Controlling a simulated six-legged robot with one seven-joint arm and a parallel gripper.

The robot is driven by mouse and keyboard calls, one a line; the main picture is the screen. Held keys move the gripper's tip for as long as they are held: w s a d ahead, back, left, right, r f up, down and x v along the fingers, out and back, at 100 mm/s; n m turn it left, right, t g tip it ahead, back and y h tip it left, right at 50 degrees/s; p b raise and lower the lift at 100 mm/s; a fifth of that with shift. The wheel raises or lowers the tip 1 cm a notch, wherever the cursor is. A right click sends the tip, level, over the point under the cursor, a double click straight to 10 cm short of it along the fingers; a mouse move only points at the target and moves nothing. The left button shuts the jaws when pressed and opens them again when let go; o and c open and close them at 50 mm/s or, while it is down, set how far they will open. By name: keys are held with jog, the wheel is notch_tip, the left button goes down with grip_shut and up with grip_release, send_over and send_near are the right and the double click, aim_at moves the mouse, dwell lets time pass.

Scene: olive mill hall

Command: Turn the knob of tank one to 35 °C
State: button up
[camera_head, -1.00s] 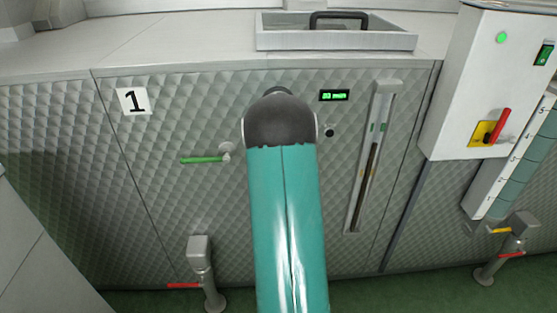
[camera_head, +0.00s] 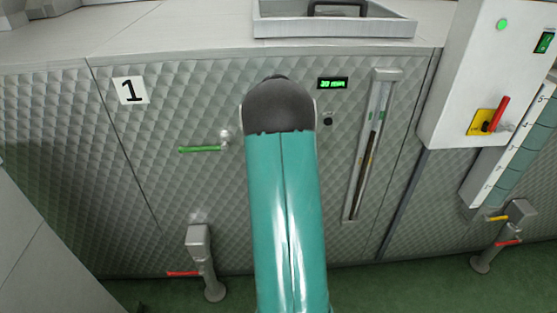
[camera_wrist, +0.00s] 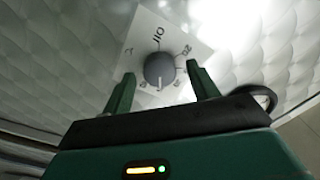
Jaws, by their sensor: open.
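Tank one carries a "1" label (camera_head: 131,90) on its quilted metal front. In the wrist view, a grey round knob (camera_wrist: 159,69) sits on a white dial plate (camera_wrist: 178,38) with numbers around it, seen tilted; most numbers are too small to read surely. A pale mark shows at the knob's lower edge. My gripper (camera_wrist: 158,85) is open, with one dark green finger on each side of the knob in the picture. I cannot tell whether either finger touches it. In the head view, my arm hides the knob and gripper. A green display (camera_head: 333,83) reads about "30 min".
A green-handled valve (camera_head: 200,149) sticks out left of my arm. A thermometer-like gauge (camera_head: 371,146) is at the right. Lower red-handled outlet (camera_head: 200,258) stands near the floor. A white control box (camera_head: 484,75) with a red switch is at the far right.

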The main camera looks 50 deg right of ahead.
jog(key=v, duration=1.3)
